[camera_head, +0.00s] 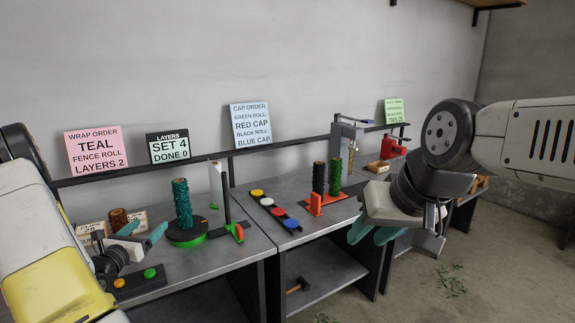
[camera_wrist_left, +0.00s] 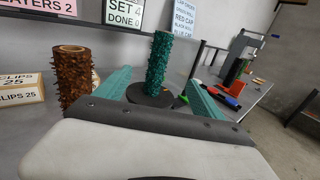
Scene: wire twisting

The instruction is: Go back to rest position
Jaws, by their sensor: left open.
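My left gripper (camera_head: 144,232) is at the left bench, its teal fingers spread apart with nothing between them. In the left wrist view its open fingers (camera_wrist_left: 159,78) point toward the teal roll (camera_wrist_left: 158,62), which stands upright beyond them. In the head view the teal roll (camera_head: 182,204) stands on a round black and green base (camera_head: 187,238), apart from the fingers. My right gripper (camera_head: 373,234) hangs at the right in front of the benches, fingers pointing down and apart, with nothing seen between them.
A brown roll (camera_wrist_left: 73,78) stands left of my left gripper beside a clips box (camera_wrist_left: 20,93). A button panel (camera_head: 137,283) lies at the front. Coloured caps (camera_head: 274,210), green and black rolls (camera_head: 319,178) and a grey press (camera_head: 347,140) stand further right. Signs line the wall.

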